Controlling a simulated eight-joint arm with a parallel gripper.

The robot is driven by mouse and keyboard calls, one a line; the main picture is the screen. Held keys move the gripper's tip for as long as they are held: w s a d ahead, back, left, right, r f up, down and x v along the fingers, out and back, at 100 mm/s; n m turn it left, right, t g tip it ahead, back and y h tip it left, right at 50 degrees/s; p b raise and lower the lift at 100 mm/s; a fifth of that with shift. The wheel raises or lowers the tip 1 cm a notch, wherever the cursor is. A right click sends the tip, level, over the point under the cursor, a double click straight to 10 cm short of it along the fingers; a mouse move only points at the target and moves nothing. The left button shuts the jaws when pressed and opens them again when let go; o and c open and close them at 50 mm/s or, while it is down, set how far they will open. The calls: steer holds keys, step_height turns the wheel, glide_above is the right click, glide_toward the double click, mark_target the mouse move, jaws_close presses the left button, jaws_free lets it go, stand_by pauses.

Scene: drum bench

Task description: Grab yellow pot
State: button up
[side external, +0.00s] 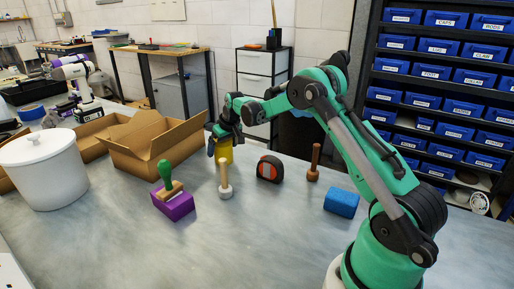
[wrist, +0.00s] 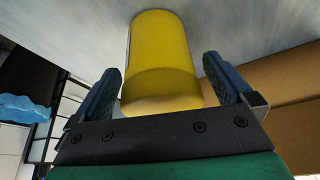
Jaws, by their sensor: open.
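The yellow pot (side external: 224,154) stands on the grey bench in the side view, below my gripper (side external: 224,142) and just right of the open cardboard box. In the wrist view the yellow pot (wrist: 162,60) fills the middle. My gripper (wrist: 162,84) is open, with one dark finger on each side of the pot and a visible gap on both sides.
An open cardboard box (side external: 150,158) stands close on the left. In front are a wooden-handled white tool (side external: 225,188), a stamp on a purple block (side external: 174,205), a tape measure (side external: 269,168), a brown peg (side external: 314,172) and a blue block (side external: 341,202). A white drum (side external: 42,175) stands far left.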

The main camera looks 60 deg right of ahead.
steer(key=c, duration=1.3)
